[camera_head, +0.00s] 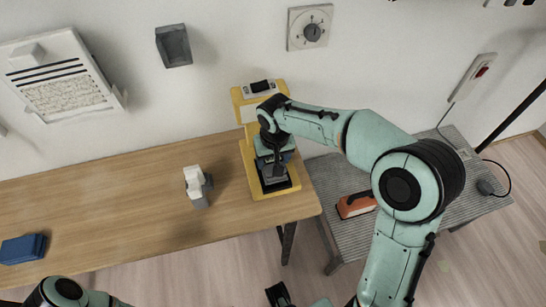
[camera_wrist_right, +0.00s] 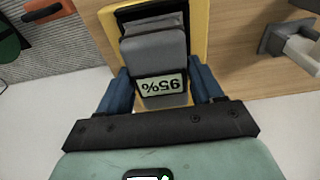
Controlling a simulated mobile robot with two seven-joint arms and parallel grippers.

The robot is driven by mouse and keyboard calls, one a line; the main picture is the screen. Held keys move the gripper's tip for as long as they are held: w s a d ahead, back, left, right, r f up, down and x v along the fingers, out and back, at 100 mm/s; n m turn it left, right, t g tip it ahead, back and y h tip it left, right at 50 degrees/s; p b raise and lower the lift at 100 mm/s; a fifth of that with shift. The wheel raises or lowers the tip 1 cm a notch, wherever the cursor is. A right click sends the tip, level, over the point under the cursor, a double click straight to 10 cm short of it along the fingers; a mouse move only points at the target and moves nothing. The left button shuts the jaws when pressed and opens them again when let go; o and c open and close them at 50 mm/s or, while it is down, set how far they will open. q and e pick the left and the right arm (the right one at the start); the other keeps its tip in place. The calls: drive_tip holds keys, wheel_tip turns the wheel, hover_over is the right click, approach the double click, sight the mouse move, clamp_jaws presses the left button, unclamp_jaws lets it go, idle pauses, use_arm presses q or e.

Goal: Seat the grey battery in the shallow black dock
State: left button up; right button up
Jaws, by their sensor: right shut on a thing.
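The grey battery (camera_wrist_right: 156,55) sits between the blue fingers of my right gripper (camera_wrist_right: 162,88) in the wrist view. Its small display reads 95%, upside down. In the head view my right gripper (camera_head: 274,158) points down over the yellow stand and is shut on the battery (camera_head: 272,172). The shallow black dock (camera_head: 284,186) lies on the yellow base right under the battery. Its black rim (camera_wrist_right: 124,14) also shows in the wrist view behind the battery. I cannot tell whether the battery touches the dock floor.
The yellow stand (camera_head: 247,160) is at the right end of the wooden table (camera_head: 110,205). A white and grey device (camera_head: 196,187) stands left of it, and a blue block (camera_head: 22,249) lies far left. An orange-handled tool (camera_head: 356,204) rests on the grey bench (camera_head: 335,175) at right.

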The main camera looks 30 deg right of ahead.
drive_tip(key=shift+f+b, duration=0.95)
drive_tip(key=shift+f, duration=0.4)
idle(0.4)
drive_tip(key=o, duration=1.5)
drive_tip(key=shift+r, duration=0.2)
drive_tip(key=r, duration=0.4)
drive_tip(key=s+r+p, duration=0.1)
drive_tip(key=r, duration=0.3)
drive_tip(key=r+p, duration=0.1)
drive_tip(key=r, duration=0.4)
drive_tip(key=shift+s+a, duration=0.2)
drive_tip(key=shift+s, duration=0.1)
